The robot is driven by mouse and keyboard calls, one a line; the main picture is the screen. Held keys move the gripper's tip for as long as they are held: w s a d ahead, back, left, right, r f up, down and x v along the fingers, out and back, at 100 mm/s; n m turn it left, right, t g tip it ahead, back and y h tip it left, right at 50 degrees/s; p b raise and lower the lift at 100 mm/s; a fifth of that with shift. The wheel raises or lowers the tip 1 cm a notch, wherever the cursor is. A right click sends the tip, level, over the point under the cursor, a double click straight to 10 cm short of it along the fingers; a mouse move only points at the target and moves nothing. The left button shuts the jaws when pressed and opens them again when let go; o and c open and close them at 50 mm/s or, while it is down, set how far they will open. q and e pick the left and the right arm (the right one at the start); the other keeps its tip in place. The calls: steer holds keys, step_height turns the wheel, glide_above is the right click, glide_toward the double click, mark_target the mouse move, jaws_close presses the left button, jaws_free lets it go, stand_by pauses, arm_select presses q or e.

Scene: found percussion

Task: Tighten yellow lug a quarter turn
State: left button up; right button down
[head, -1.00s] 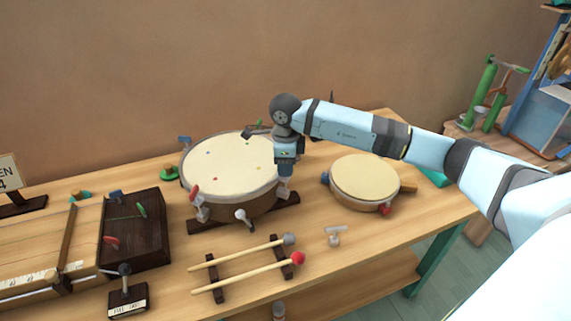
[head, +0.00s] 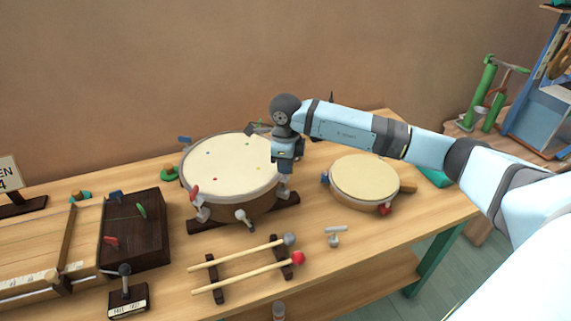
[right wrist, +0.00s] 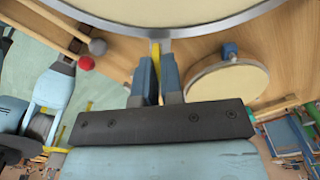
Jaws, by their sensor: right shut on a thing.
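The drum (head: 228,165) with a pale head stands on a dark stand, with coloured lugs around its rim. My right gripper (head: 285,185) points down at the drum's right side. In the right wrist view its two blue fingers (right wrist: 155,82) are shut on the yellow lug (right wrist: 155,55), a thin yellow upright strip below the drum's rim. The arm and fingers hide this lug in the head view. A light blue limb with a dark end (right wrist: 63,66), probably my left arm and gripper, shows small in the right wrist view; its jaws are unclear.
A smaller drum (head: 365,178) stands to the right of the gripper. Two mallets (head: 240,262) lie on a rack in front, with a small T-shaped key (head: 335,236) beside them. A dark box (head: 137,230) is at left. Bare tabletop lies at front right.

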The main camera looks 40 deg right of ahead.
steer(key=m, duration=0.4)
steer(key=shift+r, duration=0.1)
steer(key=m+p, duration=0.1)
steer(key=m, duration=0.6)
steer(key=shift+m+p, duration=0.4)
steer(key=m, duration=0.3)
steer(key=shift+p, duration=0.4)
arm_select(q)
steer(key=shift+s+a+r, duration=0.1)
steer(key=shift+a+r, duration=0.25)
steer(key=shift+r, duration=0.4)
arm_select(e)
steer(key=shift+m, duration=0.4)
arm_select(q)
steer(key=shift+d, duration=0.25)
arm_select(e)
steer(key=c, duration=1.3)
jaws_free()
steer(key=shift+o, duration=0.2)
